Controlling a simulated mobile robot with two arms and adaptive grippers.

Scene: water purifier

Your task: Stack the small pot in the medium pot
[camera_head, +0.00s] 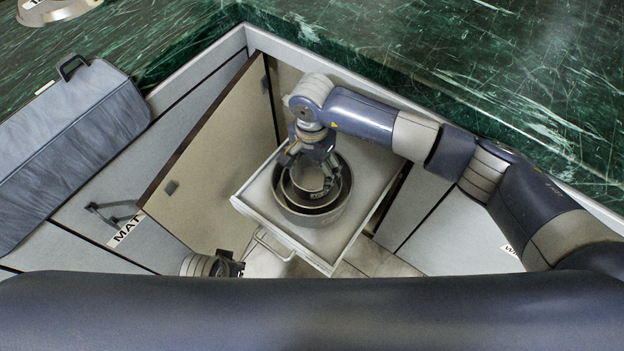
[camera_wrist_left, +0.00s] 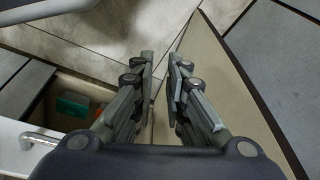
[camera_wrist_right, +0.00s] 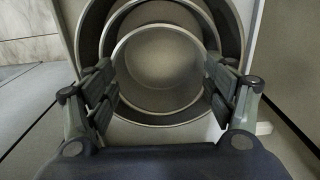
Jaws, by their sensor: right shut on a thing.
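The small pot (camera_wrist_right: 160,62) is a round metal pot between the pads of my right gripper (camera_wrist_right: 160,88), which is shut on it. The head view shows this gripper (camera_head: 312,180) reaching down from above. Seen from above, the small pot lies within the rims of the medium pot (camera_wrist_right: 133,20) and a larger outer pot (camera_head: 318,217). I cannot tell whether it rests in the medium pot or hangs above its bottom. My left gripper (camera_wrist_left: 160,80) is empty, its fingers a small gap apart, low beside the open cabinet door.
The pots stand on a pulled-out white drawer (camera_head: 348,235) with a front handle (camera_head: 272,246). The open cabinet door (camera_head: 205,165) stands to its left. Green marble counter (camera_head: 480,60) runs behind. A grey padded bag (camera_head: 70,140) lies at the left.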

